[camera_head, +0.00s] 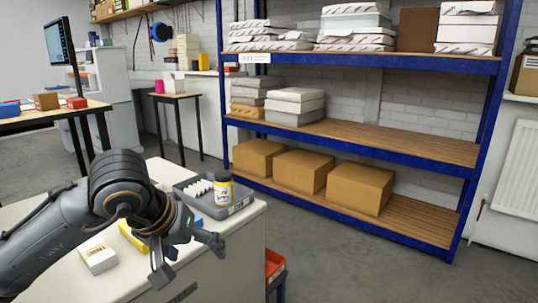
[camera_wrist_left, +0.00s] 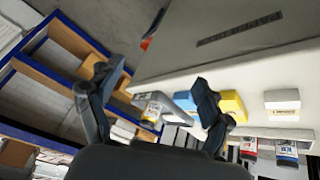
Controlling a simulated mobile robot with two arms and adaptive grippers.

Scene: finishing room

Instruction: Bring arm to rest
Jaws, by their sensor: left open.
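My left arm comes in from the left in the head view, over a white cabinet top (camera_head: 60,270). My left gripper (camera_head: 188,256) is open, with nothing between its fingers, near the cabinet's front edge. In the left wrist view the fingers (camera_wrist_left: 148,95) are spread wide. A grey tray (camera_head: 232,210) behind the gripper holds a jar (camera_head: 223,189) with a dark lid and a row of small white pieces (camera_head: 198,188). My right gripper is not in view.
A small white box (camera_head: 98,258) and a yellow item (camera_head: 132,235), partly hidden by my arm, lie on the cabinet. A red bin (camera_head: 274,266) is beside it. A blue shelf rack (camera_head: 400,235) with cardboard boxes stands behind. Grey floor is clear between them.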

